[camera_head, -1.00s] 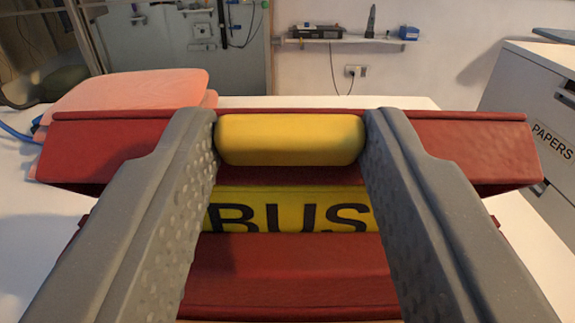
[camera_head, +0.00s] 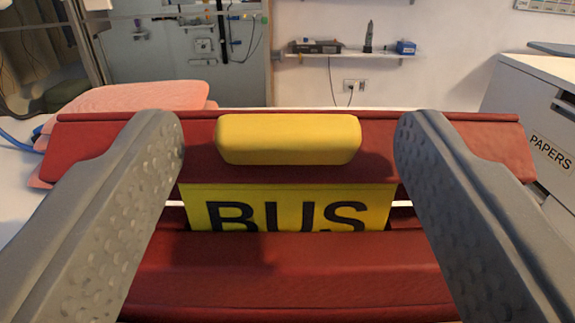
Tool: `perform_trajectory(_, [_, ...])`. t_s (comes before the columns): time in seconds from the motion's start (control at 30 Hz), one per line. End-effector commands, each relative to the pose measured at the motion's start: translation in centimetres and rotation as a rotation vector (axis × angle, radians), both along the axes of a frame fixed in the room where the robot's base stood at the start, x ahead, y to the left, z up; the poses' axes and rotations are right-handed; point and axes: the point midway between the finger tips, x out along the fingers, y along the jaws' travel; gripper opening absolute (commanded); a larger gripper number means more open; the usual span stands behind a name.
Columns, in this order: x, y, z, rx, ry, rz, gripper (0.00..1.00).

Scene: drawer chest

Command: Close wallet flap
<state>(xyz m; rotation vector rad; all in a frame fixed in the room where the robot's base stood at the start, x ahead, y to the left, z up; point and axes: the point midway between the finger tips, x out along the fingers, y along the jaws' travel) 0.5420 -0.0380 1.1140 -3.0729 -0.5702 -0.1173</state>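The red wallet lies across the middle of the view. Its flap (camera_head: 420,138) is raised at the back and carries a yellow bar-shaped grip (camera_head: 288,139). A yellow card marked BUS (camera_head: 290,207) shows between the flap and the wallet's red front part (camera_head: 290,275). The flap stands apart from the front part, with light gaps beside the card. My gripper (camera_head: 289,135) is open, one finger left and one right of the yellow grip, with clear space on both sides. Nothing is between the fingers' pads except the grip, which they do not touch.
Folded pink cloth-like items (camera_head: 130,98) lie behind the wallet at left, near a blue cable (camera_head: 20,140). A white drawer chest labelled PAPERS (camera_head: 545,100) stands at right. A wall shelf (camera_head: 345,54) is far behind. White table surface shows at left.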

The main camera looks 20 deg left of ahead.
Motion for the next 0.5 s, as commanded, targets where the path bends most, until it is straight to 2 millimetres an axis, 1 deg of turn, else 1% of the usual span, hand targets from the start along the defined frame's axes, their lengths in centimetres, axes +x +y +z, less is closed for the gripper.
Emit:
perform_trajectory(0.37, [0.00,0.01,-0.01,0.000,0.000,0.000,0.62])
perform_trajectory(0.5, [0.00,0.02,0.47,0.000,0.000,0.000,0.62])
